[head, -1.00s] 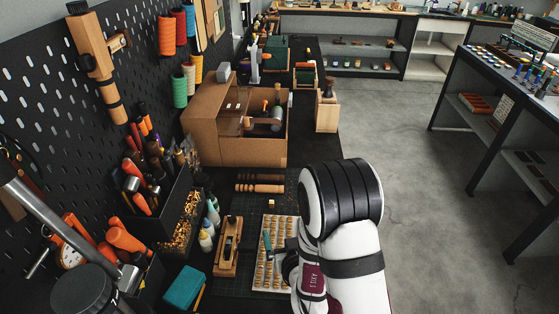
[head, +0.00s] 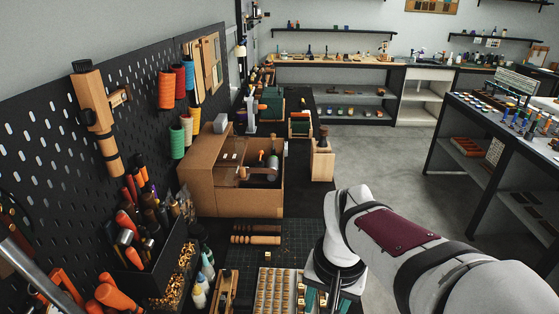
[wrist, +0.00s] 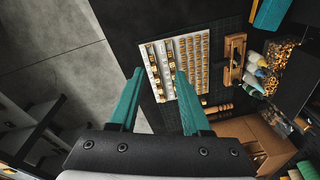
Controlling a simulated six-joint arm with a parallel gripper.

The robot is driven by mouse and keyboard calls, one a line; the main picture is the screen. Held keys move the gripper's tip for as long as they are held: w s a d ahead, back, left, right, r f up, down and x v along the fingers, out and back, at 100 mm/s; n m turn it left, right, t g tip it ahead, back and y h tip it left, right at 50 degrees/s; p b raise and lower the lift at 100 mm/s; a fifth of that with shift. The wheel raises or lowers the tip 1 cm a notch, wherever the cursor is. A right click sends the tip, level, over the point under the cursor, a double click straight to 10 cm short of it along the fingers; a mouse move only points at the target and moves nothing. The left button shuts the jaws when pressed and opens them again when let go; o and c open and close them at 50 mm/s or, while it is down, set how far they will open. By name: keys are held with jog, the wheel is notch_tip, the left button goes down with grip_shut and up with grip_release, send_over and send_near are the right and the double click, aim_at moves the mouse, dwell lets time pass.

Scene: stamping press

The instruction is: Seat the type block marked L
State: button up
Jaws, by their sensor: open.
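A pale tray (head: 262,290) with rows of small wooden type blocks stands at the bottom of the head view, cut off by the frame edge. It shows whole in the wrist view (wrist: 178,38), with a few larger gold-brown blocks (wrist: 150,52) along its left part. I cannot read any letter, so I cannot tell which block is marked L. One small loose block (head: 267,253) lies on the dark mat above the tray. My gripper (wrist: 159,74) is open and empty, its teal fingers spread above the bench, with the tray beyond their tips.
A wooden plane (head: 223,290) lies left of the tray, beside small bottles (head: 200,290). Turned wooden handles (head: 256,236) and a cardboard box (head: 228,205) are behind. A tool pegboard (head: 45,130) borders the left. Bare mat (head: 300,232) lies behind the tray.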

jog(key=shift+n+t+h, duration=0.3)
jog(key=shift+n+t, duration=0.5)
jog(key=shift+n, duration=0.1)
jog(key=w+a+f, duration=0.1)
jog(key=w+f, duration=0.1)
jog(key=w, duration=0.3)
jog(key=w+a+f, duration=0.2)
jog(key=w, duration=0.4)
jog(key=w+a+f, duration=0.2)
jog(key=w, duration=0.3)
jog(key=shift+w, duration=0.3)
jog(key=shift+c, duration=0.2)
jog(key=n+t, duration=0.2)
send_near(268, 255)
jog(key=shift+w+f, duration=0.3)
jog(key=shift+f, duration=0.1)
jog(key=x, duration=0.7)
jog(key=shift+f, duration=0.35)
jog(key=shift+c, duration=0.2)
grip_shut()
jog(key=shift+r, duration=0.1)
